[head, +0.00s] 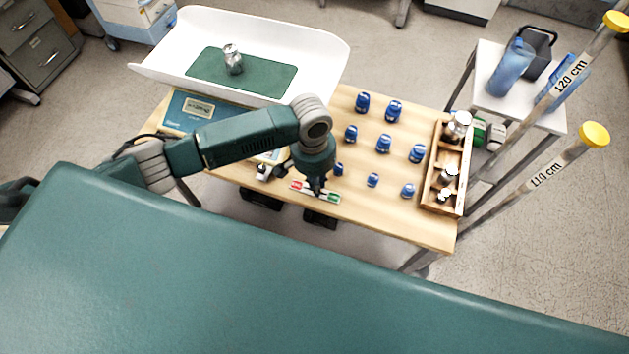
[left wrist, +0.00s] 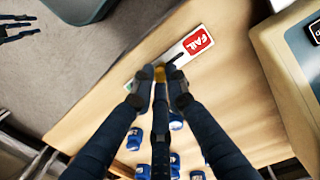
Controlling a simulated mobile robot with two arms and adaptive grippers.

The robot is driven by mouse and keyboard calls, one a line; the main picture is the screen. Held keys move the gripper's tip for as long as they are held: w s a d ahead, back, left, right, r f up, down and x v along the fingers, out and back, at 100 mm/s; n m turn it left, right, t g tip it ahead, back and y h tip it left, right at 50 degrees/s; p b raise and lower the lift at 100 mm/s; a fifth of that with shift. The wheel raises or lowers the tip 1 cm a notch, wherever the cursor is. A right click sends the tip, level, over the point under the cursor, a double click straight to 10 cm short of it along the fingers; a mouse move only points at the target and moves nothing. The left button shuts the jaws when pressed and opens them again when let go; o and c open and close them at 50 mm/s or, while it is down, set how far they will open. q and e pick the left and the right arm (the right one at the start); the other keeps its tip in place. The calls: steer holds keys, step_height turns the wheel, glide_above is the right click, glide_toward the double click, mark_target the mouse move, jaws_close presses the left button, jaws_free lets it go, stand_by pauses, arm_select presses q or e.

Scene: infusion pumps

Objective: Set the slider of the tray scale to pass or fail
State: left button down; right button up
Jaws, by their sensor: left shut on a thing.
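The slider strip (head: 297,186) lies on the wooden table in front of the tray scale, red at its left end and green at its right in the head view. In the left wrist view its red FAIL label (left wrist: 197,42) shows clearly; the other end is mostly hidden by the fingers. My left gripper (head: 317,190) points down over the strip. Its fingertips (left wrist: 160,84) are shut on the small yellow slider knob (left wrist: 160,73), near mid-strip. The tray scale has a white tray (head: 325,50) and a teal body with a display (head: 198,108); my arm covers part of it.
A silver jar (head: 232,59) stands on the tray's green mat. Several blue-capped vials (head: 383,143) stand right of the gripper, beside a wooden box (head: 434,188) of metal items. A green padded surface (head: 200,280) fills the foreground. Two marked poles (head: 545,176) rise at right.

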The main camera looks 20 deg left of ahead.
arm_select(q)
steer(key=d, duration=0.3)
steer(key=shift+r+p, duration=0.15)
steer(key=shift+p, duration=0.25)
steer(key=shift+d, duration=0.15)
steer(key=c, duration=1.7)
jaws_free()
steer(key=r, duration=1.1)
steer(key=shift+w+a+r, duration=0.1)
steer(key=shift+a+r, duration=0.2)
steer(key=shift+r, duration=0.1)
